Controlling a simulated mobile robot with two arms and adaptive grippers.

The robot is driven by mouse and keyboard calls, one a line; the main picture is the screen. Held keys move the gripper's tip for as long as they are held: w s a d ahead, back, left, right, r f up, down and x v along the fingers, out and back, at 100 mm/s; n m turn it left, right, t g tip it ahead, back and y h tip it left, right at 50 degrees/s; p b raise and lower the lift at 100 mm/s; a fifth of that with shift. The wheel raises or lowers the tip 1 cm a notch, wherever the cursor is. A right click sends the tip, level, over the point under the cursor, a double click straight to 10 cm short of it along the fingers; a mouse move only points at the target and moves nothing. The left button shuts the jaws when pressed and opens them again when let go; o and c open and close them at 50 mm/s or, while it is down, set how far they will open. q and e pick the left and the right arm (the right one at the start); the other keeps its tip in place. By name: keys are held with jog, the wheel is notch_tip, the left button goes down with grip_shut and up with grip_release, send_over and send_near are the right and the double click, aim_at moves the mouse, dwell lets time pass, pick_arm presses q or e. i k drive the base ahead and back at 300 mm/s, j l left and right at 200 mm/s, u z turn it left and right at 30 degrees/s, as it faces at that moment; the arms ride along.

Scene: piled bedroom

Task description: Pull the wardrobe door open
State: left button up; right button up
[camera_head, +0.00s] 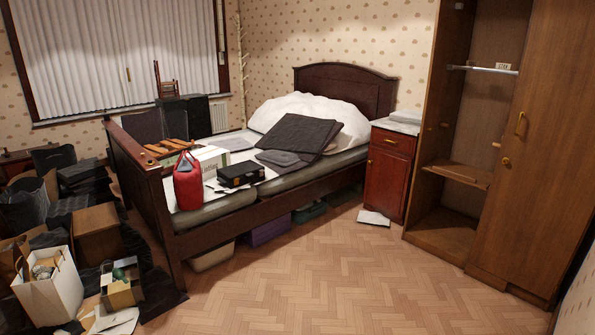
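The brown wooden wardrobe (425,236) stands at the right in the head view. Its left section is open-fronted and shows a rail, a shelf and a bare floor panel. Its right section is covered by a tall wooden wardrobe door (541,150), which looks closed. A small brass handle (520,123) is on this door near its left edge. A second small brass knob (506,162) shows lower, at the door's left edge. Neither of my grippers is in view.
The parquet floor (330,280) before the wardrobe is clear. A red-brown nightstand (388,178) stands left of the wardrobe, with paper (373,217) on the floor before it. A bed (225,225) with bags and cases fills the middle. Boxes (50,288) and clutter crowd the left.

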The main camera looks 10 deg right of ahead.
aim_at(540, 203)
jog(key=i+z, duration=0.35)
jog(key=i, duration=0.25)
jog(key=i+j+z, duration=0.2)
jog(key=i+z, duration=0.2)
jog(key=i, duration=0.2)
jog(key=i+l+z, duration=0.15)
jog(key=i+z, duration=0.2)
jog(key=i, duration=0.4)
jog(key=i+z, duration=0.3)
jog(key=i, duration=0.45)
jog(key=i+j, duration=0.1)
jog(key=i, duration=0.5)
jog(key=i+j+z, duration=0.1)
jog(key=i, duration=0.5)
jog(key=i+j, duration=0.2)
jog(key=i, duration=0.35)
